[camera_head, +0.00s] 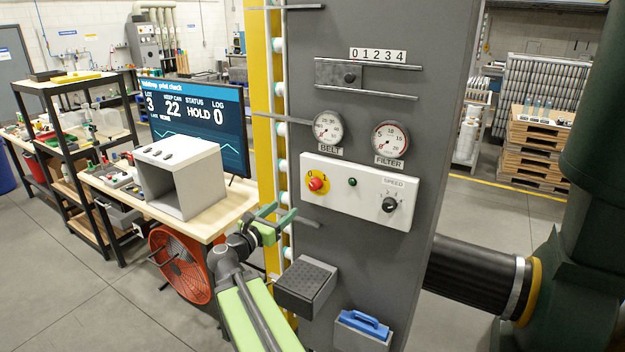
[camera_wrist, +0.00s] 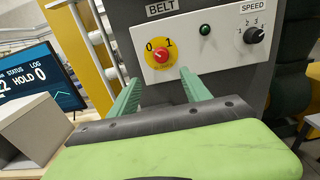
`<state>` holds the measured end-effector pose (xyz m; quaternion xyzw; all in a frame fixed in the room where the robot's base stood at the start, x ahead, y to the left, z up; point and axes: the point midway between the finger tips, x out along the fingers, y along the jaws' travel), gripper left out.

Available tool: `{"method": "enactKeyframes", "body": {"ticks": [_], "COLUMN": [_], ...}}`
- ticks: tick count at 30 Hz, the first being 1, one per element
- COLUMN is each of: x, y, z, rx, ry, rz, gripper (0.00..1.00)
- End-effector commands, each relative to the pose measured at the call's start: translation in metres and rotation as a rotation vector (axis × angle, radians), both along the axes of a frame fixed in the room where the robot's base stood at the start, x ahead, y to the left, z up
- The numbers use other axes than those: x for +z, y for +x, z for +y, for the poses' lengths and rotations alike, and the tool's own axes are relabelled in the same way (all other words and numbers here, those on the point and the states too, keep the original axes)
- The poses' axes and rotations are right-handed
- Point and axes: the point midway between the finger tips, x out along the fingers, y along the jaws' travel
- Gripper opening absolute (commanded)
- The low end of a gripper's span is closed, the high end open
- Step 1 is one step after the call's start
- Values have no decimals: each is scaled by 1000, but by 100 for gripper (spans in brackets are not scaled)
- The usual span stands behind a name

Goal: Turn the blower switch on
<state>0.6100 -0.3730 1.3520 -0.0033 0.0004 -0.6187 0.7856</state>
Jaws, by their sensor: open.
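The switch is a red rotary knob (camera_head: 316,184) on a yellow round plate marked 0 and 1, at the left of a white control panel (camera_head: 360,190). In the wrist view the knob (camera_wrist: 160,56) sits at upper middle, with 0 at its upper left and 1 at its upper right. My gripper (camera_head: 281,217) is below and left of the knob in the head view. Its two green fingers (camera_wrist: 160,88) are open and apart, with nothing between them. The knob shows beyond and above the gap between the fingertips. No contact shows.
A dark green lamp (camera_head: 352,182) and a SPEED dial (camera_head: 389,204) share the panel. BELT (camera_head: 327,127) and FILTER (camera_head: 390,138) gauges are above. A dark textured box (camera_head: 306,287) juts out below, beside my arm. A monitor (camera_head: 205,125) stands at left.

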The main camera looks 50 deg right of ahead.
Motion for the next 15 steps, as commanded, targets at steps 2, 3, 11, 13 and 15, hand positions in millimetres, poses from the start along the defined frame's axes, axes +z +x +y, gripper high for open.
{"method": "enactKeyframes", "body": {"ticks": [2, 3, 11, 13, 15], "x": [-1, -2, -2, -2, -2], "y": [0, 1, 14, 18, 22], "z": [-2, -5, -58, -75, -93], "rx": [1, 1, 0, 0, 1], "ry": [0, 1, 4, 4, 4], "rz": [0, -1, -3, -4, -4], "gripper": [56, 56, 56, 56, 56]}}
